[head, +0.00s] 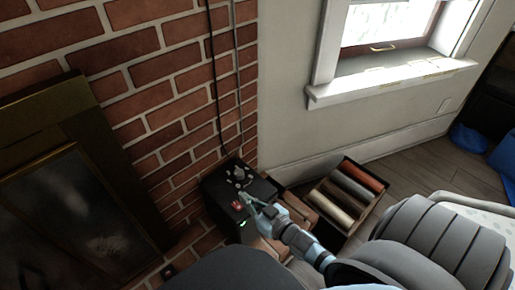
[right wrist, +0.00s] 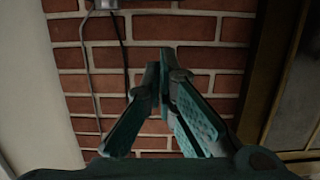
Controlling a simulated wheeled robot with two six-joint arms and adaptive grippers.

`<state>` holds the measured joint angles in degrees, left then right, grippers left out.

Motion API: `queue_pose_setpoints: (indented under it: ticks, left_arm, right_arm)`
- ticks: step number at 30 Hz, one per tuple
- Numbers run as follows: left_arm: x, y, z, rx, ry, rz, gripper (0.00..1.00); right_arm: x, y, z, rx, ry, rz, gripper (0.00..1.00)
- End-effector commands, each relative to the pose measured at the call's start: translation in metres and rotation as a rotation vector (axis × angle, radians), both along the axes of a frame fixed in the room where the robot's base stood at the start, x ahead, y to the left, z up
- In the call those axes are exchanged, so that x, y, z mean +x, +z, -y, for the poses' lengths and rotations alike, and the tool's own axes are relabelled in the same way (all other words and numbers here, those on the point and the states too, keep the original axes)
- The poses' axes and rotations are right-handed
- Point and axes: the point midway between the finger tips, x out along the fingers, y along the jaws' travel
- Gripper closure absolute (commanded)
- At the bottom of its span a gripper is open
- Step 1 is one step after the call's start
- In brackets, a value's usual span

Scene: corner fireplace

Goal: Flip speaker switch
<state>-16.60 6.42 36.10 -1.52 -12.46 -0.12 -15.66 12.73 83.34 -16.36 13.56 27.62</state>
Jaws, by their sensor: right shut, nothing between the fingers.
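The black speaker box (head: 225,212) stands against the brick wall, with several light knobs (head: 238,174) on its top. A small red switch (head: 237,205) shows near its front edge, and a green light (head: 243,223) glows below it. My right gripper (head: 246,198) is just right of the red switch, over the front of the box. I cannot tell whether it touches. In the right wrist view its fingers (right wrist: 164,75) are closed together and empty, with brick behind them; the switch does not show there. My left gripper is not in view.
A crate (head: 379,172) of rolled items stands on the floor right of the speaker. Two cables (head: 214,85) run down the brick wall to the box. A dark-framed fireplace (head: 75,190) is at the left. A windowsill (head: 390,82) juts out at upper right.

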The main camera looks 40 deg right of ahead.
Motion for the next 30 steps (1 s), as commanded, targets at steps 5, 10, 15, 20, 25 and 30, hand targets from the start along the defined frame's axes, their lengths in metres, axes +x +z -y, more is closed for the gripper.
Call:
queue_pose_setpoints:
  ticks: [5, 10, 15, 20, 25, 30]
  left_arm:
    - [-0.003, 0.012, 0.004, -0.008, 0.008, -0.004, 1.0]
    - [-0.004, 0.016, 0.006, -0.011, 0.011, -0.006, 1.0]
    - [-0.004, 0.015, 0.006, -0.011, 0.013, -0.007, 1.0]
    - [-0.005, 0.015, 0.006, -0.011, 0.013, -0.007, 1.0]
    - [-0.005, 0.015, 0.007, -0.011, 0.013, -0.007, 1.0]
    - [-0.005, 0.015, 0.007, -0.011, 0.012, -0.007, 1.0]
  right_arm:
    - [-0.033, 0.016, 0.003, 0.0, 0.001, -0.002, 1.0]
    - [-0.048, 0.021, 0.004, 0.0, 0.001, 0.0, 1.0]
    - [-0.05, 0.021, 0.005, 0.0, 0.0, 0.0, 1.0]
    - [-0.049, 0.02, 0.004, 0.0, 0.0, 0.0, 1.0]
    - [-0.049, 0.02, 0.004, 0.0, 0.0, 0.0, 1.0]
    - [-0.052, 0.01, 0.008, -0.043, -0.005, -0.037, 1.0]
